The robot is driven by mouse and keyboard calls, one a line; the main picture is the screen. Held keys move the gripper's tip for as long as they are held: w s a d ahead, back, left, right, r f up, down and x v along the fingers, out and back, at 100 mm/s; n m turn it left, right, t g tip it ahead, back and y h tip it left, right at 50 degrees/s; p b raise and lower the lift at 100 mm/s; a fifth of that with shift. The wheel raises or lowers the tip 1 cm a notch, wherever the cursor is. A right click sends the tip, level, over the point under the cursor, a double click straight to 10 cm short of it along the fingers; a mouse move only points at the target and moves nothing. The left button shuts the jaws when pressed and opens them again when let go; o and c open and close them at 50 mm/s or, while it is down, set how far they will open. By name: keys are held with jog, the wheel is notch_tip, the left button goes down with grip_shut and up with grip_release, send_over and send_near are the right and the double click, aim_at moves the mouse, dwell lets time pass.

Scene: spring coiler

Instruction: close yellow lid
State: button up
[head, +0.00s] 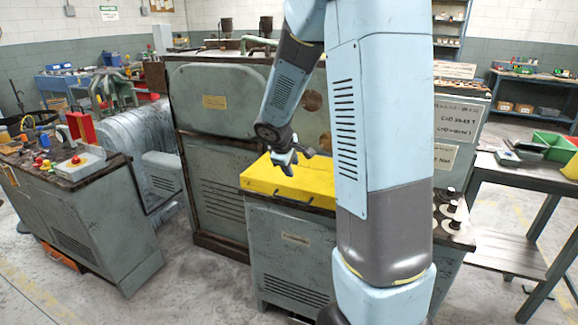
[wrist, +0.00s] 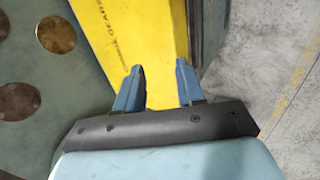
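The yellow lid (head: 290,182) lies flat and looks shut on top of a grey-green machine cabinet (head: 290,250) in the middle of the head view. My arm hides part of its right side. My gripper (head: 287,167) is over the lid's left part, pointing down; the head view does not show clearly whether it touches. In the wrist view the yellow lid (wrist: 135,40) fills the middle, with dark lettering on it. My gripper (wrist: 160,85) shows there with its two blue fingers apart and nothing between them but the lid's surface beyond.
A tall machine panel (head: 215,150) stands directly behind and left of the lid. A control cabinet (head: 75,200) with buttons is at the left. A table (head: 520,175) with a green bin (head: 552,147) is at the right. Open floor lies in front left.

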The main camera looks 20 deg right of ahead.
jog(key=shift+a, duration=0.15)
jog(key=v, duration=1.3)
jog(key=shift+s+r, duration=0.2)
jog(key=shift+r, duration=0.15)
jog(key=s+a+r+m+y, duration=0.1)
jog(key=s+m, duration=0.1)
jog(key=s, duration=0.6)
jog(key=s+a+r+m+t+y, duration=0.1)
jog(key=s+a+r+m+y, duration=0.1)
jog(key=s, duration=0.6)
jog(key=s+a+r+m+y, duration=0.1)
jog(key=s+m, duration=0.3)
jog(key=s, duration=0.4)
jog(key=shift+s+a+r+y, duration=0.3)
jog(key=shift+a+r+y, duration=0.1)
jog(key=shift+a+r, duration=0.1)
jog(key=shift+o, duration=0.4)
